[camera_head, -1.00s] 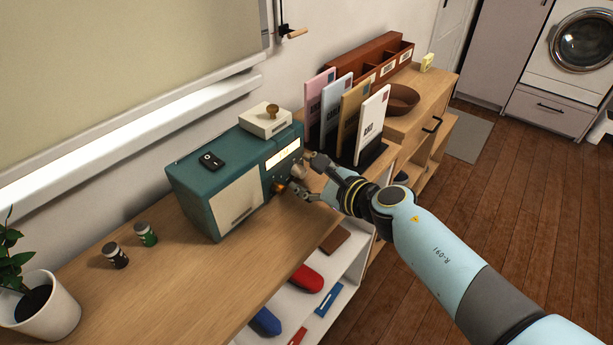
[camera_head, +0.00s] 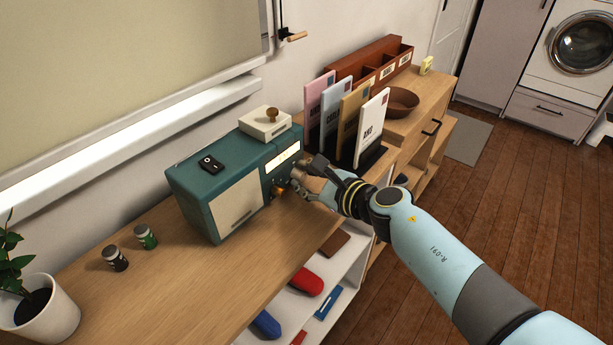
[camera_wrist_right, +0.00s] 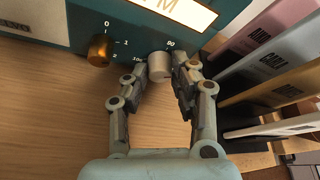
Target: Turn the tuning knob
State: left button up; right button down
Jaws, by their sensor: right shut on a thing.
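The teal radio (camera_head: 230,190) stands on the wooden counter, with a cream speaker panel and a lit dial window (camera_head: 284,156). In the right wrist view the silver tuning knob (camera_wrist_right: 159,66) sits on the radio's front below the dial window, near the printed 90. A brass knob (camera_wrist_right: 98,49) with marks 0, 1 and 2 is to its left. My right gripper (camera_head: 297,178) is at the radio's front. In the right wrist view its fingers (camera_wrist_right: 161,72) are closed around the silver knob. My left gripper is not in view.
A rack of upright cards (camera_head: 345,120) stands close to the right of my gripper. A cream box (camera_head: 265,123) and a black device (camera_head: 211,162) lie on the radio. Two small jars (camera_head: 145,237) and a potted plant (camera_head: 45,308) stand to the left.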

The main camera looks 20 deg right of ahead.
jog(key=shift+w+d+r+m+g+y+p, duration=0.1)
jog(key=shift+m+g+y+p, duration=0.2)
jog(key=shift+m+p, duration=0.2)
jog(key=shift+r+m+g+y+p, duration=0.1)
jog(key=shift+m+g+y+p, duration=0.1)
jog(key=shift+m+y+p, duration=0.25)
jog(key=shift+d+f+m+g+y, duration=0.15)
jog(key=shift+m+g+y, duration=0.35)
jog(key=shift+m, duration=0.75)
jog(key=c, duration=1.1)
grip_release()
jog(key=v, duration=1.2)
jog(key=shift+w+f, duration=0.1)
jog(key=shift+f, duration=0.05)
